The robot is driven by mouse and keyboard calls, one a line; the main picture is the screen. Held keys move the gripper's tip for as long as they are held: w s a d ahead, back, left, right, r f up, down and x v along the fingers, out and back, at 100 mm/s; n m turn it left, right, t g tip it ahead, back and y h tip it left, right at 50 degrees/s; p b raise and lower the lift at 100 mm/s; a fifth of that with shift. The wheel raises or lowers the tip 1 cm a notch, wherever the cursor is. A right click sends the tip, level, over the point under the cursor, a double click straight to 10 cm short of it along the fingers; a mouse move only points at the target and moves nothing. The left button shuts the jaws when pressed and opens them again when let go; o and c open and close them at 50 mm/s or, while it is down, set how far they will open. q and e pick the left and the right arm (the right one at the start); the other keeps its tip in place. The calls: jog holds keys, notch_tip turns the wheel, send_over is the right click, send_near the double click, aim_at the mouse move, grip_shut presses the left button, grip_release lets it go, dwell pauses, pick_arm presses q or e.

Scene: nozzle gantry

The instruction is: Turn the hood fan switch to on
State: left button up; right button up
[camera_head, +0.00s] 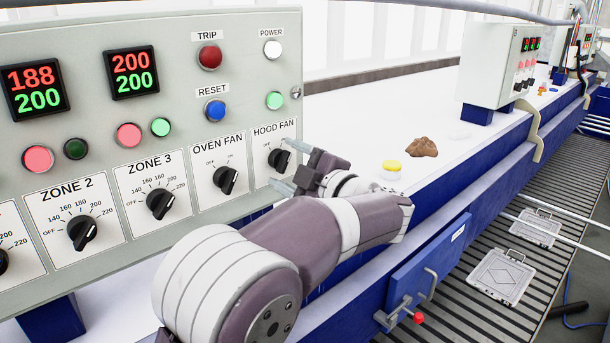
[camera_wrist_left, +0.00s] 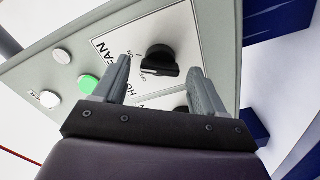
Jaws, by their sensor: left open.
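The hood fan switch (camera_head: 279,159) is a black rotary knob on a white plate labelled HOOD FAN, at the right end of the grey control panel (camera_head: 150,105). Its OFF mark shows on the plate; I cannot tell surely which mark the knob points to. My left gripper (camera_head: 289,166) is open in front of the knob, one finger above and one below it. In the left wrist view the knob (camera_wrist_left: 160,61) shows between the two spread fingers (camera_wrist_left: 158,70), with a gap on each side. I see no contact. My right gripper is not in view.
The oven fan knob (camera_head: 226,179) is just left of the hood fan plate. A green button (camera_head: 274,100) and white power button (camera_head: 273,48) are above it.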

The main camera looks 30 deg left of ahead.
pick_arm(q)
jog(key=b+v, duration=0.4)
jog(key=v, duration=0.8)
jog(key=shift+b, duration=0.4)
jog(key=shift+s+f, duration=0.1)
